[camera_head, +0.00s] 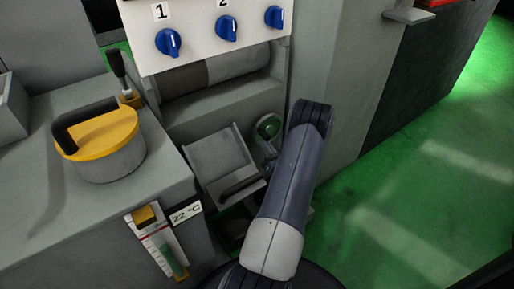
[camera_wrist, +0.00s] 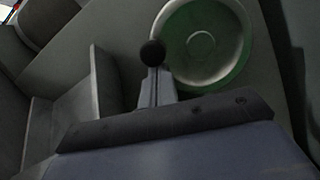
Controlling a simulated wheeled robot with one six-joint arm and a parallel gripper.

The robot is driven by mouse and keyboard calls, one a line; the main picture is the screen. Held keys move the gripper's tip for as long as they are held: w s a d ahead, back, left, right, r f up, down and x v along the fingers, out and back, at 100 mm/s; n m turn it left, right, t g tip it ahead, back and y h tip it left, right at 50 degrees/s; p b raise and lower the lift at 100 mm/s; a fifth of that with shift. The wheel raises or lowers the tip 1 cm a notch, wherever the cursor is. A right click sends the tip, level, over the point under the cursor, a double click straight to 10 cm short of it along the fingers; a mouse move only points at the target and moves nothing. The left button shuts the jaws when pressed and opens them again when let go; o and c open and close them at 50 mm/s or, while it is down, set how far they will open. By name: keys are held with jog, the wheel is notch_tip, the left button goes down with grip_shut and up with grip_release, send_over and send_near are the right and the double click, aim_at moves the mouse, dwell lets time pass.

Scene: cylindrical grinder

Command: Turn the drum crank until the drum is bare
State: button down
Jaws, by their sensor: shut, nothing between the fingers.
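The drum crank shows as a green disc with a pale rim (camera_head: 268,127), low on the machine and left of my arm. It is large in the wrist view (camera_wrist: 201,42), with a black ball knob (camera_wrist: 153,53) at its left edge. My gripper (camera_wrist: 155,78) is shut and empty, its fingertips just below the knob in the picture; I cannot tell whether they touch it. In the head view my arm partly hides the gripper. A horizontal drum (camera_head: 235,64) sits in the recess under the knob panel, darker on its left part and lighter grey on its right.
A grey tray-like chute (camera_head: 221,158) stands left of the crank. A white panel with blue knobs (camera_head: 227,28) is above the drum. A yellow-topped pot with a black handle (camera_head: 104,134) stands on the left bench. Green floor (camera_head: 400,190) is open to the right.

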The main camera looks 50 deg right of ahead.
jog(key=r+m+p, duration=0.2)
jog(key=m, duration=0.1)
jog(key=shift+d+m+g+h, duration=0.1)
jog(key=shift+m+g+h, duration=0.2)
jog(key=shift+g+h, duration=0.1)
jog(key=m+p, duration=0.1)
jog(key=r+m+p, duration=0.1)
jog(key=m, duration=0.1)
jog(key=d+r+m+g+h, duration=0.1)
jog(key=m, duration=0.1)
jog(key=shift+s+p, duration=0.2)
jog(key=shift+p, duration=0.2)
jog(key=m, duration=0.1)
jog(key=d+m+p, duration=0.1)
jog(key=m, duration=0.1)
jog(key=d+r+m+g+p, duration=0.1)
jog(key=m, duration=0.1)
jog(key=shift+s+r, duration=0.1)
jog(key=shift+s, duration=0.25)
jog(key=shift+d, duration=0.15)
jog(key=shift+s, duration=0.1)
jog(key=r+p+v, duration=0.1)
jog(key=v, duration=0.9)
jog(key=shift+s+a+f+p, duration=0.25)
jog(key=shift+a+f+p, duration=0.1)
jog(key=shift+f+p, duration=0.05)
jog(key=shift+w+d, duration=0.1)
jog(key=shift+w, duration=0.05)
